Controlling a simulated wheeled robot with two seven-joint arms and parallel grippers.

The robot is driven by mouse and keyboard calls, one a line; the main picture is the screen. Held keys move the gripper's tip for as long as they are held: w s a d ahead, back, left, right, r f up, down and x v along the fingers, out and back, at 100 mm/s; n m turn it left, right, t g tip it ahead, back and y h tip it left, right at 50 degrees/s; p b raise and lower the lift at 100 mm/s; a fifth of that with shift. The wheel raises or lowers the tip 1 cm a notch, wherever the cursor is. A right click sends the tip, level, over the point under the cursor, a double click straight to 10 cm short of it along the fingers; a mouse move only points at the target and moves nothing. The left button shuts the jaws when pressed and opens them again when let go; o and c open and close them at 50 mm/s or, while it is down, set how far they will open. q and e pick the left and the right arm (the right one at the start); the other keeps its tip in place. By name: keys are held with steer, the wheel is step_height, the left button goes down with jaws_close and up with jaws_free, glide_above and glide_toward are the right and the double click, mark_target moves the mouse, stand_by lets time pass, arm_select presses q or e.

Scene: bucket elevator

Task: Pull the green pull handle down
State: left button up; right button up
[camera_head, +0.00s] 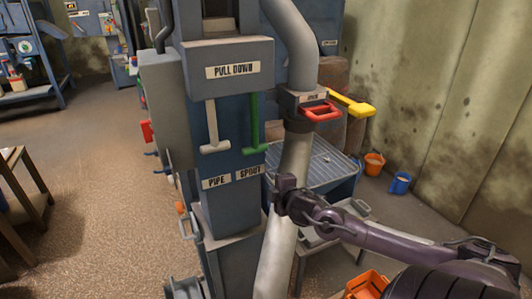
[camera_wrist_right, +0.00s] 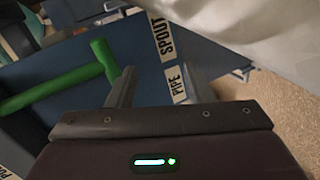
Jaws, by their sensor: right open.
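The green pull handle (camera_head: 254,125) hangs below the "PULL DOWN" sign (camera_head: 232,71) on the blue machine, to the right of a beige handle of the same shape (camera_head: 211,128). My right gripper (camera_head: 283,188) is in front of the machine, lower and to the right of the green handle's crossbar. In the right wrist view, my right gripper (camera_wrist_right: 153,78) is open with nothing between its fingers. There the green handle (camera_wrist_right: 60,84) lies to the left of the left finger, outside the jaws. My left gripper is not in view.
A thick grey pipe (camera_head: 293,165) runs down close by the right gripper. Red (camera_head: 321,112) and yellow (camera_head: 350,103) handles stick out above it. "PIPE" and "SPOUT" labels (camera_head: 233,177) are below the handles. A grated table (camera_head: 322,163) stands behind.

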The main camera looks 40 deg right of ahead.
mark_target(265, 149)
steer(key=w+d+r+n+t, duration=0.2)
steer(key=w+d+r+n, duration=0.15)
steer(key=r, duration=0.35)
steer(key=shift+m, duration=0.45)
steer(key=shift+d+x, duration=0.2)
steer(key=shift+x, duration=3.75)
steer(key=shift+f, duration=0.1)
jaws_close()
